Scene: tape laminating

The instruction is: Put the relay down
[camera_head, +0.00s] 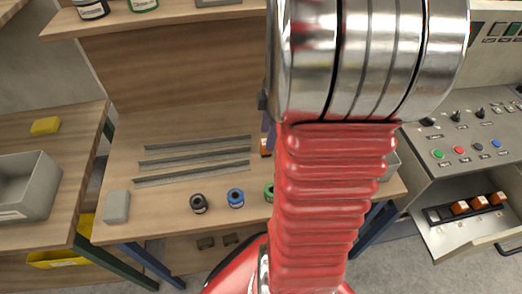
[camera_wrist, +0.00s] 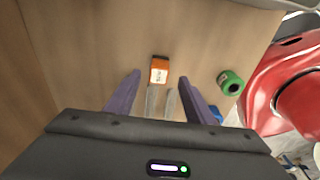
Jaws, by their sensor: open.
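The relay, a small orange block with a white labelled face (camera_wrist: 159,70), sits on the wooden bench top in the wrist view. It lies between and slightly beyond the tips of the two purple fingers of my gripper (camera_wrist: 160,77). The fingers are spread, with a visible gap on each side of the relay. In the head view a small orange part of the relay (camera_head: 266,147) shows at the left edge of my arm, close to the right ends of the grey rails. My arm hides the rest of it and most of the gripper there.
Three grey rails (camera_head: 195,162) lie on the bench (camera_head: 150,218), with black (camera_head: 199,204), blue (camera_head: 236,198) and green (camera_head: 269,193) tape rolls in front. A grey block (camera_head: 117,207) is at left. A control panel (camera_head: 475,150) and a tray with orange relays (camera_head: 468,209) are at right.

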